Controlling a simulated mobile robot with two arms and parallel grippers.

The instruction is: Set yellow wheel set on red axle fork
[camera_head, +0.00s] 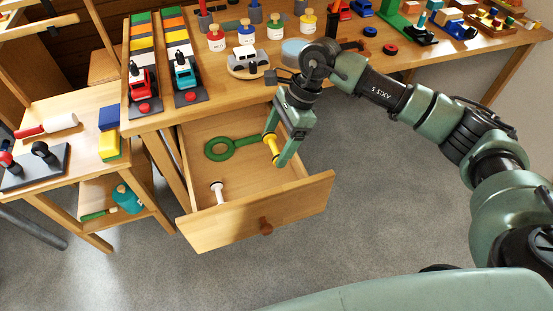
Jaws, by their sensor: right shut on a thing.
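My right gripper (277,140) is above the open drawer (300,199), its fingers pointing down. It is shut on the yellow wheel set (273,148), a short yellow spool with wider ends, held tilted. I cannot tell how far the wheel set is above the drawer floor. A red piece (338,11) stands at the back of the table, at the top edge of the view, and may be the red axle fork; it is too small and cut off to be sure. My left gripper is out of view.

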